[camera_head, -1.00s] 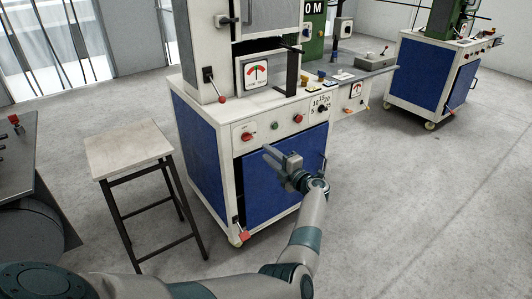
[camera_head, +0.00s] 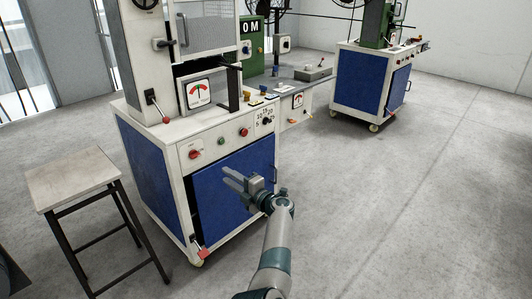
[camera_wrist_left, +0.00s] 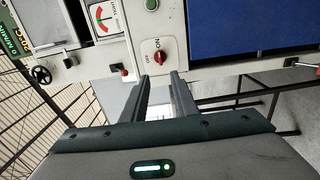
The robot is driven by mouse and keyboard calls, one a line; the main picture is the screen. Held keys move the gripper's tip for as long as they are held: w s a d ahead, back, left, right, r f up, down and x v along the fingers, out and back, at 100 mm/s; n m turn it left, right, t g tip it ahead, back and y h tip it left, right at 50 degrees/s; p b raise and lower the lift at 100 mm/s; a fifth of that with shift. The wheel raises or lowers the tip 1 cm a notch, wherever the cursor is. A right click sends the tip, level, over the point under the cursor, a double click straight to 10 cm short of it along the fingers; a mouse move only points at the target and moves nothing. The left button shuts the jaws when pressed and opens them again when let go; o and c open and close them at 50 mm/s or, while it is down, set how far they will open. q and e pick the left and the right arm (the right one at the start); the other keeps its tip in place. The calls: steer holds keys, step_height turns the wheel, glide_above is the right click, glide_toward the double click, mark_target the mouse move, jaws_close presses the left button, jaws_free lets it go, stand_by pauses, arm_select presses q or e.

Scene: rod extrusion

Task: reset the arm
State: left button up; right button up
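The left wrist view shows the same two fingers (camera_wrist_left: 160,88) with a clear gap. Beyond them there is a white control panel (camera_wrist_left: 157,50) with a red knob. I cannot tell the exact distance from fingers to panel.
A stool (camera_head: 72,178) with a pale top and dark legs stands left of the machine. A red-handled lever (camera_head: 203,253) is low at the cabinet's front corner. Another blue-and-white machine (camera_head: 360,85) stands at the back right. The floor at the right is clear.

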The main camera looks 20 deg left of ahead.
steer(key=shift+w, duration=0.1)
